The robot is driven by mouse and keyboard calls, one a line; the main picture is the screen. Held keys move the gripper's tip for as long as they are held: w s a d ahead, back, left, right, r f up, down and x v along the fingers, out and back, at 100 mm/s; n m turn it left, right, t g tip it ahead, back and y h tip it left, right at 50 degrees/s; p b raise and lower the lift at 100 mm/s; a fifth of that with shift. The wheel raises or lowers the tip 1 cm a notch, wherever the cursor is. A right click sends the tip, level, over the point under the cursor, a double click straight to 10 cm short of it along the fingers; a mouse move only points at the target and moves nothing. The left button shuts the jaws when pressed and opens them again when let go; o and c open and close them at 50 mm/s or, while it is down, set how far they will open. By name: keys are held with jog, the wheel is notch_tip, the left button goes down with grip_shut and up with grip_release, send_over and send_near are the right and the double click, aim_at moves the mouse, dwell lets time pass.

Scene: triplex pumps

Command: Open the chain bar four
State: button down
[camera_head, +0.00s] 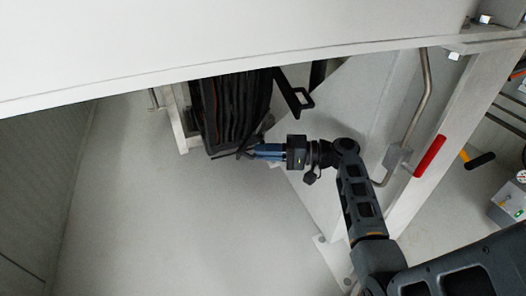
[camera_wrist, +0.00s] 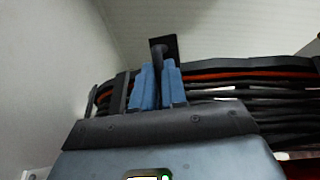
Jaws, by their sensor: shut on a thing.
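The black cable chain (camera_head: 236,105) hangs under the pale overhead panel, packed with dark cables. In the wrist view its cables (camera_wrist: 235,90) run off to the right, with an orange-red line among them. My gripper (camera_head: 258,152) is at the chain's lower right end. I take this to be a chain bar; no number is visible. The fingers hide most of it.
A black bracket (camera_head: 296,97) juts out just above my gripper. A grey pipe with a red handle (camera_head: 430,156) and a black-and-yellow handle (camera_head: 480,160) are to the right. A gauge box (camera_head: 509,203) is at the right edge. The floor at lower left is clear.

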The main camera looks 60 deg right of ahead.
jog(key=c, duration=1.2)
grip_release()
jog(key=shift+o, duration=0.2)
